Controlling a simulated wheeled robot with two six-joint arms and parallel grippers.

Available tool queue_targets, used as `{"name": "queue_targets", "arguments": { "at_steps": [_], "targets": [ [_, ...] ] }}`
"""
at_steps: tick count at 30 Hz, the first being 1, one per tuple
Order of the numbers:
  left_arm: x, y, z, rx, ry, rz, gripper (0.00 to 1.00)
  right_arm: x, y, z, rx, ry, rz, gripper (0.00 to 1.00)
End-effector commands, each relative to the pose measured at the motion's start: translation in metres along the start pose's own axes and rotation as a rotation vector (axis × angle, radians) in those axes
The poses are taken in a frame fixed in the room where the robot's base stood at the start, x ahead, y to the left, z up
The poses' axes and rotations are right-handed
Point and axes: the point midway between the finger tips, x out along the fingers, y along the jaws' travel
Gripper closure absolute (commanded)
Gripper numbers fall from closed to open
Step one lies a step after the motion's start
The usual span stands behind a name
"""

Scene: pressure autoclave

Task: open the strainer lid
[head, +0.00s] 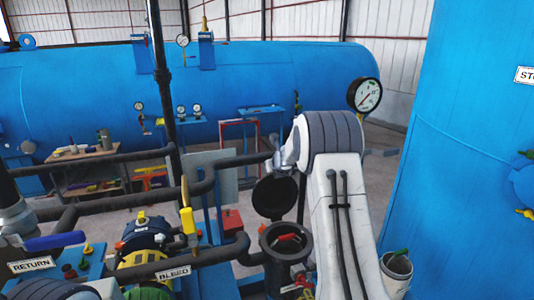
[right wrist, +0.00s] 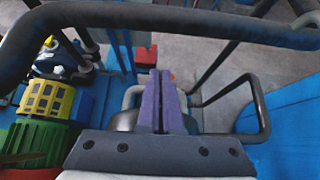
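The strainer (head: 286,245) is a dark round pot low in the middle of the head view. Its mouth is uncovered and something red lies inside. Its round black lid (head: 275,197) stands tilted up behind the mouth. My right arm rises just right of the strainer, and its wrist end is above the lid; the fingertips are not clear there. In the right wrist view my right gripper (right wrist: 160,102) shows two purple fingers side by side, shut with nothing seen between them. A dark rounded shape is partly hidden behind them. My left gripper is out of view.
Dark pipes (head: 130,205) run across the left and middle. A yellow-handled valve (head: 187,218) and a yellow-and-blue pump (head: 143,240) stand left of the strainer. A bucket (head: 396,272) is at the right, beside a large blue tank (head: 460,170). A pipe (right wrist: 180,17) crosses the right wrist view.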

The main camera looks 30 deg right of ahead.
Motion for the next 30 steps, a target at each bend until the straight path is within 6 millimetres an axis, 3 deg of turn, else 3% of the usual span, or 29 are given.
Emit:
{"name": "queue_targets", "arguments": {
  "at_steps": [5,9,11,30],
  "targets": [
    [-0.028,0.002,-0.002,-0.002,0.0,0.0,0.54,-0.031,0.003,0.028,-0.002,-0.004,0.002,1.0],
    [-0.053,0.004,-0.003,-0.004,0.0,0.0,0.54,-0.037,0.005,0.056,-0.005,-0.006,0.003,1.0],
    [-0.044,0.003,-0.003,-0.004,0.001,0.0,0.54,-0.033,0.007,0.054,-0.006,-0.008,0.007,1.0],
    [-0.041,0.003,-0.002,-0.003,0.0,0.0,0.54,-0.047,0.009,0.111,-0.009,-0.013,0.009,1.0]
  ]
}}
